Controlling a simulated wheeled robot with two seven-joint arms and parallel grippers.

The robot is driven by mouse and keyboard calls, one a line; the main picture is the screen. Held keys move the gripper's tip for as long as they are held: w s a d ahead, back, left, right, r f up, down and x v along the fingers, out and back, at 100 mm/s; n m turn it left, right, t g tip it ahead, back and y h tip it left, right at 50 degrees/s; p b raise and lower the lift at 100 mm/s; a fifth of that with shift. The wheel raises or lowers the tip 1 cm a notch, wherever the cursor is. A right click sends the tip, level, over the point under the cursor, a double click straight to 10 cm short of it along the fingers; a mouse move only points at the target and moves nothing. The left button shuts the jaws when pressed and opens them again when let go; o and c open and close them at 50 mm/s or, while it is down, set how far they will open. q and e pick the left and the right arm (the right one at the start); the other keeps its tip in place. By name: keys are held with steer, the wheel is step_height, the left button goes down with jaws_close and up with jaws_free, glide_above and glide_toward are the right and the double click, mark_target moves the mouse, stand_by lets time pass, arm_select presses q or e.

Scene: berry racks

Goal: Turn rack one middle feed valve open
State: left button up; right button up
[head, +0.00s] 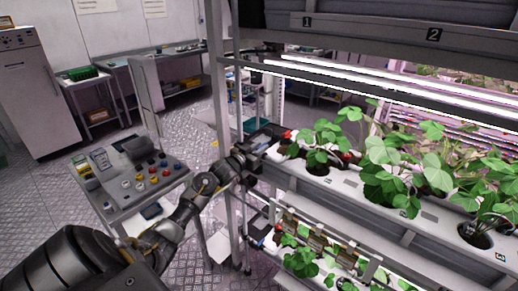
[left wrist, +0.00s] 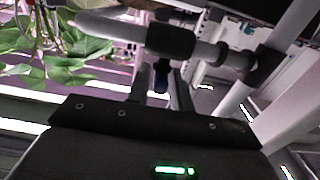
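My left gripper (head: 246,160) is at the left end of the rack's middle plant channel (head: 335,183), beside the rack post. In the left wrist view its two fingers (left wrist: 161,88) stand apart. A small dark blue piece (left wrist: 161,74), which looks like a valve handle, shows in the gap between them, below a grey pipe (left wrist: 200,50) with dark fittings. I cannot tell whether the fingers touch it. In the head view the valve is hidden by my gripper and arm. My right gripper is not in view.
Strawberry plants (head: 385,165) fill the channel to the right, with a lower planted tier (head: 300,262) beneath. An upright rack post (head: 222,90) stands close to my arm. A control console (head: 140,180) stands left of it. The floor (head: 50,195) at far left is clear.

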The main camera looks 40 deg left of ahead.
arm_select(q)
jaws_close()
